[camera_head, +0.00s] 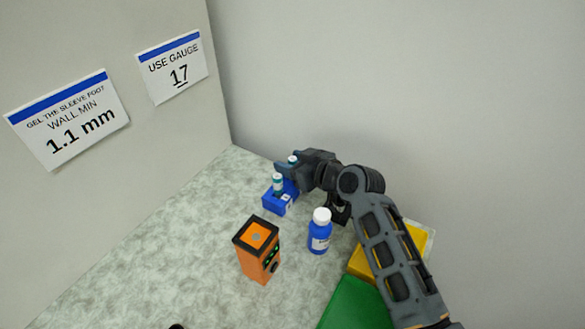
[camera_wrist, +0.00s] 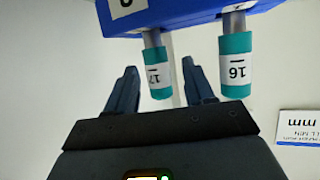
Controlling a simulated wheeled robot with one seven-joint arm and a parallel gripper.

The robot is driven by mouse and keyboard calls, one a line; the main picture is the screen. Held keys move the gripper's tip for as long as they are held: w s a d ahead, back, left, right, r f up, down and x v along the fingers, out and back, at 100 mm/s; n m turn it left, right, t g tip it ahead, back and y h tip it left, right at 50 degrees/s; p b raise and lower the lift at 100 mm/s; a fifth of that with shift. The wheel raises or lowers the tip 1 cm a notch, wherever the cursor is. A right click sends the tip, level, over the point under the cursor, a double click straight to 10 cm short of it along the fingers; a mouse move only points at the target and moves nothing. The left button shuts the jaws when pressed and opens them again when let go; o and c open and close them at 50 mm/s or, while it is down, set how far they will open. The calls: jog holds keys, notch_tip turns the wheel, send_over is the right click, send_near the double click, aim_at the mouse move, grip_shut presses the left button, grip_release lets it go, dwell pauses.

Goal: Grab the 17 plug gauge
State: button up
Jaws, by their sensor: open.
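The plug gauge marked 17 (camera_wrist: 158,75) has a teal handle with a white label and stands in a blue block (camera_wrist: 180,14). In the wrist view it appears between the two fingers of my gripper (camera_wrist: 160,72), with a gap on each side. A matching gauge marked 16 (camera_wrist: 236,66) is in the same block, outside the fingers. In the head view my gripper (camera_head: 284,166) is at the back of the blue block (camera_head: 281,203), around a teal gauge top (camera_head: 293,159). The other gauge (camera_head: 278,183) stands nearer the front. My gripper is open.
A white-capped blue bottle (camera_head: 320,236) and an orange device (camera_head: 257,252) stand in front of the block. Yellow (camera_head: 362,263) and green (camera_head: 352,308) objects lie at right. Wall signs read "USE GAUGE 17" (camera_head: 173,68) and "1.1 mm" (camera_head: 70,121). The left tabletop is clear.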

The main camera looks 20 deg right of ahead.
grip_shut()
dwell(0.4)
jog(key=shift+r, duration=0.15)
